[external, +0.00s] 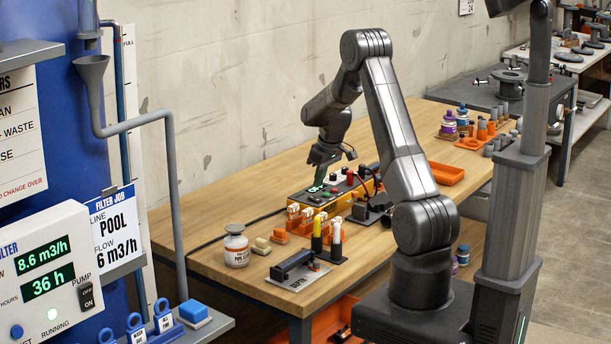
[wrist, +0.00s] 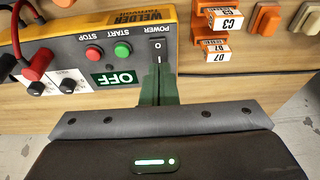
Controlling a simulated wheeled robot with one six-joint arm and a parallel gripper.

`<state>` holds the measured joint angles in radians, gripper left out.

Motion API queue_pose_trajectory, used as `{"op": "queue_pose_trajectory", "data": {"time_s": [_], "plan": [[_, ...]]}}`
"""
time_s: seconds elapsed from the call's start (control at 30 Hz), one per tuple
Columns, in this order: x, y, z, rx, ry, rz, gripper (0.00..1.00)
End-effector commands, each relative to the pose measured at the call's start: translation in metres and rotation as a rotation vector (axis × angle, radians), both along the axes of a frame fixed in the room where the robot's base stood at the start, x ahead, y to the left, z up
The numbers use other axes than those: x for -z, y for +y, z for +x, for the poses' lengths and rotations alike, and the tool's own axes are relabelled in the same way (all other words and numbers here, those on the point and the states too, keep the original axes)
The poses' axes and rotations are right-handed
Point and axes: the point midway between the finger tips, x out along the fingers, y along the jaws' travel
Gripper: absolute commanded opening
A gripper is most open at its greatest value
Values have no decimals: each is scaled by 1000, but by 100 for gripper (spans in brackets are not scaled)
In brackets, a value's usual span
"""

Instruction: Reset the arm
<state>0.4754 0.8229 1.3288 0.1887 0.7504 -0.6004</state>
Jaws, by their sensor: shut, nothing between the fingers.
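My arm reaches out over the wooden workbench (external: 215,225), with its wrist pointing down at the welder. My gripper (external: 319,180) is shut and empty, its fingertips close to the welder's front panel. In the wrist view, the dark green fingers (wrist: 158,92) are together, just below the POWER rocker switch. I cannot tell whether they touch it. The welder (wrist: 125,35) is a yellow and grey box; it also shows in the external view (external: 310,197). Its display (wrist: 114,79) reads OFF. It has a red STOP button (wrist: 93,53) and a green START button (wrist: 122,50).
An orange tray (external: 446,174) lies at right.

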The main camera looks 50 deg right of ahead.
Motion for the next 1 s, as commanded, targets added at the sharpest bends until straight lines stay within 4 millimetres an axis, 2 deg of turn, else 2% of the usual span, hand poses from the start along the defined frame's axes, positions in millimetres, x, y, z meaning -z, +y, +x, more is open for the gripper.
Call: {"op": "queue_pose_trajectory", "data": {"time_s": [0.07,0.3,0.63,0.67,0.87,1.0], "plan": [[5,0,5,1,-20,-2,0],[2,-1,14,3,-62,-1,0],[0,-1,15,3,-68,-1,0],[0,-1,15,3,-68,-1,2],[-1,-1,15,2,-67,-1,41],[-14,1,18,-11,-23,6,42]]}}
